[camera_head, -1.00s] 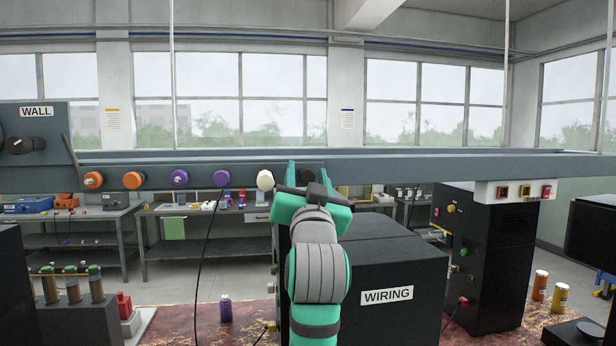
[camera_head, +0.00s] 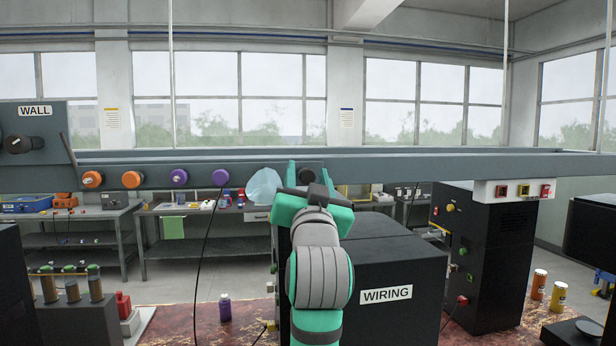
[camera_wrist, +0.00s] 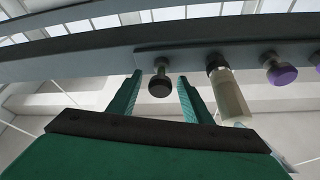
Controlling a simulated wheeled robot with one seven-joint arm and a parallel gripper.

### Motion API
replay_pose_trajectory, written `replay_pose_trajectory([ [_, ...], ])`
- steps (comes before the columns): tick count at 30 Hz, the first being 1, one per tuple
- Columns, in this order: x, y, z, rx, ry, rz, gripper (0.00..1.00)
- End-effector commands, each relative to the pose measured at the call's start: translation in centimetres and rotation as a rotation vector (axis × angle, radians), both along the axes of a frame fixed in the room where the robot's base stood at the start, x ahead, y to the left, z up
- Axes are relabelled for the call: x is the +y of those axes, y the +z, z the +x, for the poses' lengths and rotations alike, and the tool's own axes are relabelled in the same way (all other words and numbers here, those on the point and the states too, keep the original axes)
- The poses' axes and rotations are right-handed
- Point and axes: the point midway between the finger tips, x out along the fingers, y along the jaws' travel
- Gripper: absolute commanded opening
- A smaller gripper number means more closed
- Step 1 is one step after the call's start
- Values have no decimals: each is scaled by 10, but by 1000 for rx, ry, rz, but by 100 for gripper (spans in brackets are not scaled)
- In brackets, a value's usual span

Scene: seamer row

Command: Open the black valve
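The black valve (camera_wrist: 159,83) is a round dark knob on a short stem under the grey beam, in the wrist view. My gripper (camera_wrist: 159,88) is open, with one green finger on each side of the knob and a visible gap to both. In the head view my gripper (camera_head: 306,176) is up at the beam, and its fingers and wrist hide most of the black valve.
A pale translucent blob (camera_head: 264,187) covers the cream knob's place beside my gripper; the wrist view shows a cream cylinder (camera_wrist: 229,95) there. Purple knobs (camera_head: 179,177) and orange knobs (camera_head: 132,179) line the grey beam (camera_head: 450,165). A black WIRING box (camera_head: 390,270) stands below right.

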Motion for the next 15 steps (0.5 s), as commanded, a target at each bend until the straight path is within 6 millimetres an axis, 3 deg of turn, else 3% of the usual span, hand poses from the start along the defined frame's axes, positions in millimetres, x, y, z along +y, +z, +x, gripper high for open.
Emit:
replay_pose_trajectory([
  [9, 0, -1, -3, 0, 0, 0, 44],
  [15, -2, -10, -26, -2, -1, 0, 44],
])
